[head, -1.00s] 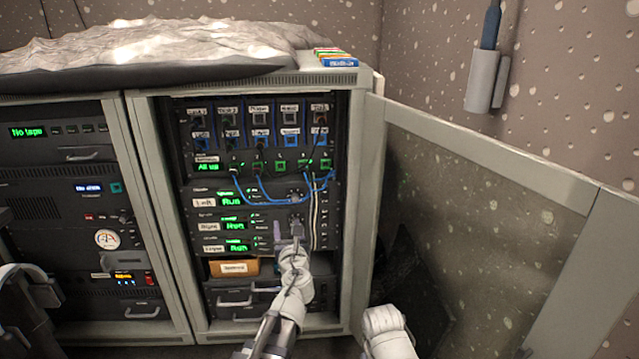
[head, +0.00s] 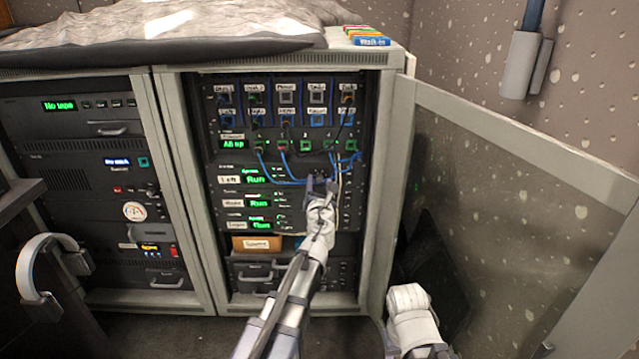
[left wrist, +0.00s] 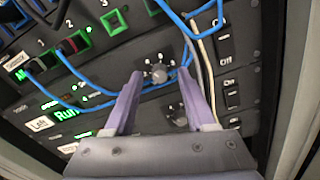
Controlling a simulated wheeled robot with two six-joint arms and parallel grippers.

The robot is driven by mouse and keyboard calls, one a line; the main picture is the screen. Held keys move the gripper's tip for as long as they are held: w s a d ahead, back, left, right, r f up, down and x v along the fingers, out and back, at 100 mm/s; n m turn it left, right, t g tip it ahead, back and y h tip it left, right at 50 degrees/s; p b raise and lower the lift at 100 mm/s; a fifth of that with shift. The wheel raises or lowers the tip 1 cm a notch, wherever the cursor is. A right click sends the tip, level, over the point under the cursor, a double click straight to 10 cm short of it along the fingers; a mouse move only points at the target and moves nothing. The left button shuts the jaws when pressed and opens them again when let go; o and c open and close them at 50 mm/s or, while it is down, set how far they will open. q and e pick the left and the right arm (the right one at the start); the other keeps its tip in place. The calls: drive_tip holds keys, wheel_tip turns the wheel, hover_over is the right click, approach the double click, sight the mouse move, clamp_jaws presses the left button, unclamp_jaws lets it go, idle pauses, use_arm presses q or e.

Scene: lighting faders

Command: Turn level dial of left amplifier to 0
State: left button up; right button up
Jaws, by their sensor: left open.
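The left amplifier (head: 228,180) is the row labelled "Left" with a green "Run" display; the label also shows in the left wrist view (left wrist: 42,123). Its level dial (left wrist: 158,72) is a small grey knob with white marks around it; I cannot tell its exact setting. My left gripper (head: 320,184) is at this row and hides the dial in the head view. In the left wrist view the gripper (left wrist: 159,73) is open, with its purple fingertips on either side of the dial; I cannot tell whether they touch it.
A lower amplifier's dial (left wrist: 178,116) is partly behind the right finger. Blue patch cables (head: 283,183) hang just above, and a pale cable (left wrist: 208,62) runs down beside the dial. Switches line the panel's right edge. The open cabinet door (head: 510,230) stands at the right.

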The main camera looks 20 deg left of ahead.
use_arm(q)
drive_tip(key=shift+w+a, duration=0.1)
drive_tip(key=shift+w, duration=0.25)
drive_tip(key=shift+c, duration=0.3)
clamp_jaws()
